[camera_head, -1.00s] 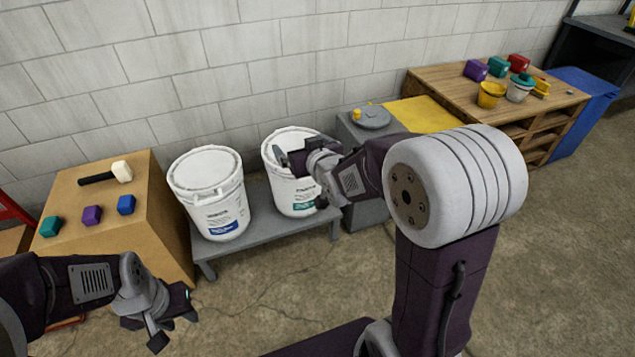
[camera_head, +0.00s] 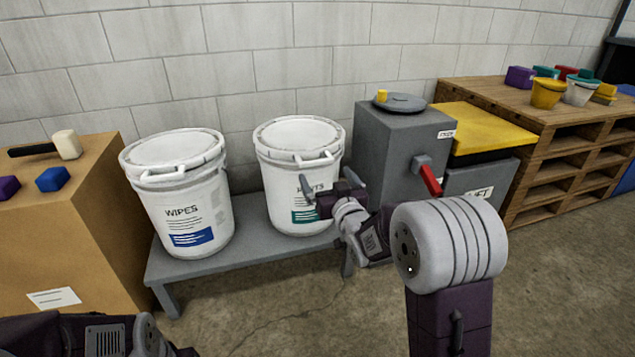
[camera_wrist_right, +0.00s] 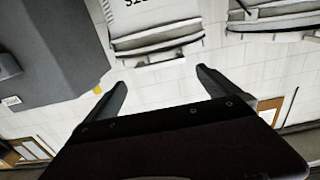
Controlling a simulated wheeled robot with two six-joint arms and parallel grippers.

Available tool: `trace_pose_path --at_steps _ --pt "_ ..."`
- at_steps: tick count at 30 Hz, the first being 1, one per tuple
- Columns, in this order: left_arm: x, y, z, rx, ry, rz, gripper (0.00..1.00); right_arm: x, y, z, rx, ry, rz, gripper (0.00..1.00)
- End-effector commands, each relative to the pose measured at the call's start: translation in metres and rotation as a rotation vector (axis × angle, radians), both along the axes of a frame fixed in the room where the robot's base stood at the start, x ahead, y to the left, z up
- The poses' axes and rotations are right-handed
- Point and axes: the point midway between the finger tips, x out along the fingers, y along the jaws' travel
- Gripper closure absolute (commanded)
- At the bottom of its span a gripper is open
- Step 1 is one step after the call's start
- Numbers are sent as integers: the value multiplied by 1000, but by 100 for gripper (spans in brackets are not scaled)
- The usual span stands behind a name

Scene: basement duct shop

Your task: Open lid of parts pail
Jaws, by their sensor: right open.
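The parts pail (camera_head: 283,217) is a white bucket with a teal label, on the right of a low grey bench. Its name is partly covered by a finger. Its white lid (camera_head: 298,133) is shut, with a handle-like bar at the front rim. My right gripper (camera_head: 331,186) is open and empty, in front of the pail's upper right side, below the rim. In the right wrist view, which looks upside down, the open fingers (camera_wrist_right: 162,88) point toward the parts pail (camera_wrist_right: 150,15); contact is not visible. My left arm shows at bottom left, its fingers out of frame.
A similar pail marked WIPES (camera_head: 193,210) stands left on the bench (camera_head: 230,262). A grey cabinet (camera_head: 385,135) with a red lever (camera_head: 430,181) stands close right of the parts pail. A cardboard-coloured box (camera_head: 70,235) with a mallet (camera_head: 66,145) is at left. Floor in front is open.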

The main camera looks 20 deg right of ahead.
Motion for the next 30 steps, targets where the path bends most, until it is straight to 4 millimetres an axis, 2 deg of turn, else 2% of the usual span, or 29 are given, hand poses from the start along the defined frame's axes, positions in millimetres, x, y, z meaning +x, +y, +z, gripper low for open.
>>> trace_pose_path --at_steps 5,8,11,13,18,22,29,30 --pt "0 0 8 0 -1 0 64 6 0 4 0 2 0 0" --pt "0 0 21 0 -1 0 64 23 1 7 0 3 0 0" --pt "0 0 22 0 -1 0 64 46 2 4 0 1 0 0" --pt "0 0 7 0 -1 0 64 60 2 -3 -1 -3 1 0" --pt "0 0 -2 0 0 0 64 83 3 -1 -1 -2 1 0" --pt "0 0 -4 0 0 0 64 90 3 1 0 0 0 0" --pt "0 0 -3 0 0 0 64 91 3 2 0 1 0 0" --pt "0 0 -3 0 -1 0 64 90 3 2 0 1 0 8"
